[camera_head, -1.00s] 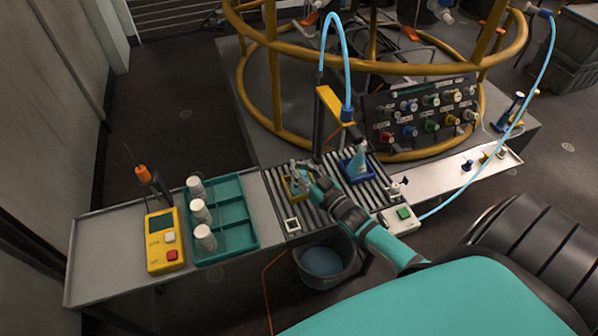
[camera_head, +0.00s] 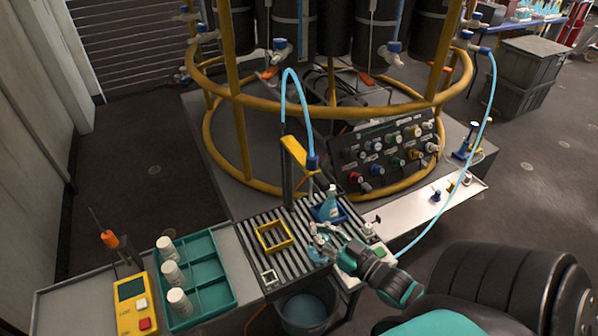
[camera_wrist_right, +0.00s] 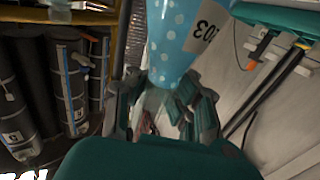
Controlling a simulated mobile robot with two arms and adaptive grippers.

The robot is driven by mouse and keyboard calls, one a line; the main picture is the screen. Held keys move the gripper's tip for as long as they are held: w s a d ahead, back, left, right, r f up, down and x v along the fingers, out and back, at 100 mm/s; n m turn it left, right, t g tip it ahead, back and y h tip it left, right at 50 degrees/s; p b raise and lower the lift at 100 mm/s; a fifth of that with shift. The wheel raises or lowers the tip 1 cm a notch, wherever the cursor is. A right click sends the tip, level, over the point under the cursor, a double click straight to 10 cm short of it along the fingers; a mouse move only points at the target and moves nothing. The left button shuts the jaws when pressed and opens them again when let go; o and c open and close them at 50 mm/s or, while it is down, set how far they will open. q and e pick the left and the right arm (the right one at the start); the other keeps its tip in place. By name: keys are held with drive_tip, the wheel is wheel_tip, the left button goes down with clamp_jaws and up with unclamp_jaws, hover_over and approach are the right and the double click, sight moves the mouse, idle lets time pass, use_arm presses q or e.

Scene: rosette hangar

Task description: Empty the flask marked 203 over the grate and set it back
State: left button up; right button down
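The flask marked 203 (camera_wrist_right: 178,35) is light blue with pale dots, and its label reads upside down in the right wrist view. My right gripper (camera_wrist_right: 165,100) is shut around its narrow neck. In the head view the right gripper (camera_head: 325,240) holds the flask (camera_head: 316,256) at the right front part of the slatted grate (camera_head: 252,226). The flask looks roughly upright, but the fingers partly hide it. The yellow square frame (camera_head: 258,243) on the grate is empty. My left gripper is out of view.
Another blue flask (camera_head: 331,204) stands in a blue frame (camera_head: 345,215) behind the gripper. A post with a yellow arm (camera_head: 297,152) and blue hose rises behind the grate.

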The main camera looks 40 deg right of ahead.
drive_tip(key=shift+s+d+r, duration=0.1)
drive_tip(key=shift+s+d, duration=0.1)
drive_tip(key=shift+s, duration=0.3)
drive_tip(key=shift+s+d+r, duration=0.1)
drive_tip(key=shift+s+r, duration=0.2)
drive_tip(key=shift+s, duration=0.05)
wheel_tip(320, 180, up, 4)
drive_tip(key=p, duration=0.5)
drive_tip(key=shift+r+p, duration=0.25)
drive_tip(key=shift+p, duration=0.05)
drive_tip(key=shift+f, duration=0.1)
